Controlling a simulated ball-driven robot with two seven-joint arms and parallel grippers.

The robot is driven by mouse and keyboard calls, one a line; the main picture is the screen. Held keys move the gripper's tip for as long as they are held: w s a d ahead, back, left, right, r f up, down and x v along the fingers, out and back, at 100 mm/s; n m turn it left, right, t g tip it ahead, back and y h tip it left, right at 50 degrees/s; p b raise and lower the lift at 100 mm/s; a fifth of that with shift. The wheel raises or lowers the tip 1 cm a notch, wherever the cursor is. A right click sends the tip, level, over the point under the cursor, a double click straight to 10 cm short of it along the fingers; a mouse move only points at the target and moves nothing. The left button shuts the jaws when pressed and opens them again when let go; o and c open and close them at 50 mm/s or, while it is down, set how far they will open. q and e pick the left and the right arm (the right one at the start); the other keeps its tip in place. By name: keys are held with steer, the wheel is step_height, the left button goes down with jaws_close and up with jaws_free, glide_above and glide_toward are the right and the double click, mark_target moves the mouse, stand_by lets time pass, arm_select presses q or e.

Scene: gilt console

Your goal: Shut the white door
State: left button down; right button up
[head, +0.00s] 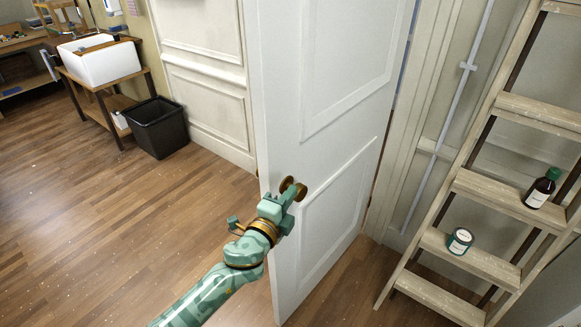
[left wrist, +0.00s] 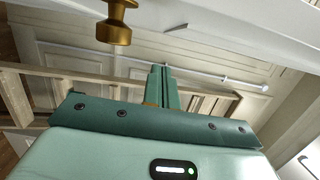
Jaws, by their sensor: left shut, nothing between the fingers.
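The white door (head: 347,90) stands open in the middle of the head view, its near edge towards me and a dark gap showing at its far edge. A brass knob (head: 288,184) sits on the door near that near edge. My left gripper (head: 298,191) is shut and empty, close beside the knob in the head view. In the left wrist view the shut fingers (left wrist: 162,84) point towards the door, and the knob (left wrist: 116,27) is off to their left, apart from them. Whether the fingertips touch the door, I cannot tell. My right gripper is out of view.
A wooden ladder shelf (head: 460,200) stands at right, holding a dark bottle (head: 540,188) and a jar (head: 460,241). A black bin (head: 158,127) and a white basin (head: 100,62) on a wooden stand are at back left. The wooden floor (head: 110,220) at left is clear.

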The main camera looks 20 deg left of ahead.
mark_target(289, 170)
arm_select(q)
steer(key=w, duration=0.5)
steer(key=w+b, duration=0.1)
steer(key=w, duration=0.1)
steer(key=shift+w+d+f, duration=0.15)
steer(key=shift+w+d, duration=0.15)
steer(key=shift+d, duration=0.1)
steer(key=shift+w+a, duration=0.25)
steer(key=shift+a, duration=0.25)
steer(key=shift+w+a, duration=0.2)
steer(key=shift+a, duration=0.3)
steer(key=shift+w+a, duration=0.25)
steer(key=shift+a, duration=0.5)
